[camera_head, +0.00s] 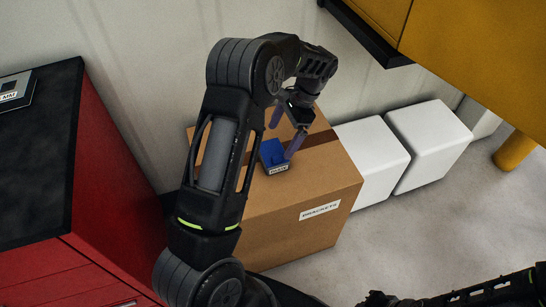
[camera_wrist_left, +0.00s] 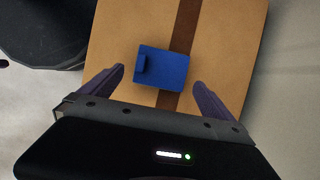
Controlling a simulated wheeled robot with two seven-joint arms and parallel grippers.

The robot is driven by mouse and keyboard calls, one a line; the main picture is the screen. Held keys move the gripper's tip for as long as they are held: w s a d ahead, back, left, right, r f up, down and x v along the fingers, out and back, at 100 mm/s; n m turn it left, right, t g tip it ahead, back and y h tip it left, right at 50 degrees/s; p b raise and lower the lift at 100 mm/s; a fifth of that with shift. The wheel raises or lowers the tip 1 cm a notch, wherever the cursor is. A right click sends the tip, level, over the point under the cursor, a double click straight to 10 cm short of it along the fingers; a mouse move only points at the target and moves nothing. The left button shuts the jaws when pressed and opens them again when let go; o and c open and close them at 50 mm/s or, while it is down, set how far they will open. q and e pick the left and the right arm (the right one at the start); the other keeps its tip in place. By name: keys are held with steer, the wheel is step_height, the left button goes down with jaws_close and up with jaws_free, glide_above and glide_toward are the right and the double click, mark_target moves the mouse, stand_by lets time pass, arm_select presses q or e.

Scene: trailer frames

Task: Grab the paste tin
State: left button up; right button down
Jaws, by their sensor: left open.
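A small blue box-shaped tin (camera_head: 271,152) with a small label lies on top of a cardboard box (camera_head: 320,180). The label is too small to read surely, so I cannot confirm it says paste. My left gripper (camera_head: 283,141) is open and empty, close above the tin. In the left wrist view the tin (camera_wrist_left: 162,70) shows between and just ahead of the two spread fingers, touching neither there. Part of my right arm shows at the bottom right, its gripper end (camera_head: 376,299) cut off by the frame edge.
The cardboard box has a dark tape strip and a label reading BRACKETS. White blocks (camera_head: 430,145) stand to its right. A red cabinet with a black top (camera_head: 40,150) is at the left, and a yellow structure (camera_head: 480,60) hangs at upper right. A pale wall is behind.

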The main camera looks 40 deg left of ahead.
mark_target(273, 152)
arm_select(q)
steer(key=shift+w+f, duration=0.1)
steer(key=shift+x, duration=1.3)
steer(key=shift+x, duration=2.55)
steer(key=c, duration=1.5)
